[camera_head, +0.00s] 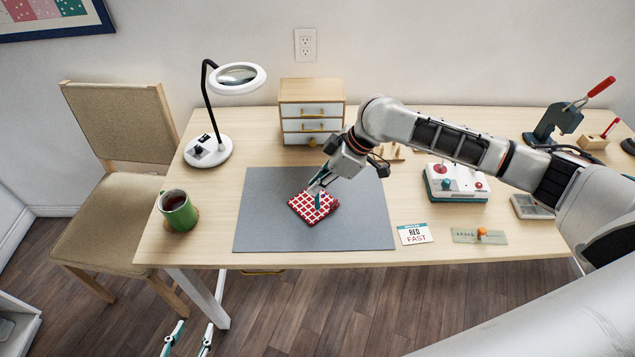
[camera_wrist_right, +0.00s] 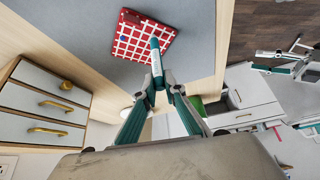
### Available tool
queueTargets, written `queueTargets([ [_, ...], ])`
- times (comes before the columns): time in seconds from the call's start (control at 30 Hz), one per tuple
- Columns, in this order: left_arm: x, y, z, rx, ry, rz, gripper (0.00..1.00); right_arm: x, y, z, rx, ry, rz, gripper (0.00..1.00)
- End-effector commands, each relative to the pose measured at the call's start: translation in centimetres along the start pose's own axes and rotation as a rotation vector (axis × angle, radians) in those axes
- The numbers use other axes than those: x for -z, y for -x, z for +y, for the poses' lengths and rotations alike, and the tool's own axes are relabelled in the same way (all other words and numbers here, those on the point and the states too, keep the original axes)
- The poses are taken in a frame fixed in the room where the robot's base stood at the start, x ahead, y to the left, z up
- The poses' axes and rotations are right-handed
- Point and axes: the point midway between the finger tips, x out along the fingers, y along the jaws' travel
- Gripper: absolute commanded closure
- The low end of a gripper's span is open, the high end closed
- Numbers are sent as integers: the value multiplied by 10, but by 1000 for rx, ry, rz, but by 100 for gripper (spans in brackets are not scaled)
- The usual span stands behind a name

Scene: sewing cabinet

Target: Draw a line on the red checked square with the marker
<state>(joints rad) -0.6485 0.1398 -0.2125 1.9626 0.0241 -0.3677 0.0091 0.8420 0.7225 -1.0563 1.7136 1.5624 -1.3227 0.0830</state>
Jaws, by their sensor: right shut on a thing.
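The red checked square (camera_head: 300,207) lies flat on the grey mat (camera_head: 265,230). It also shows in the right wrist view (camera_wrist_right: 135,48), with a small blue patch and a dark spot near its far left side. My right gripper (camera_head: 318,186) is over the square's upper right part, shut on the marker (camera_wrist_right: 156,62). The marker is white and teal and points down at the square; I cannot tell whether its tip touches. My left gripper (camera_head: 196,324) is open and empty, low in front of the table, away from the square.
A green mug (camera_head: 178,211) and a magnifier lamp (camera_head: 208,150) stand left of the mat. A small drawer cabinet (camera_head: 312,112) stands behind it. A card (camera_head: 414,234) and a control box (camera_head: 457,183) are to the right. The mat around the square is clear.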

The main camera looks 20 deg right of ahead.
Motion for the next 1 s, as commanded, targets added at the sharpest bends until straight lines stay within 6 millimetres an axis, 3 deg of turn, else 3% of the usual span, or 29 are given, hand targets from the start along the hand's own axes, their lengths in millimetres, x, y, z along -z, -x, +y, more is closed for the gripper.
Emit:
queueTargets([
  [1.0, 4, 3, 0, 0, 1, -1, 60, 8, -4, 7, 0, 0, 0, 100],
])
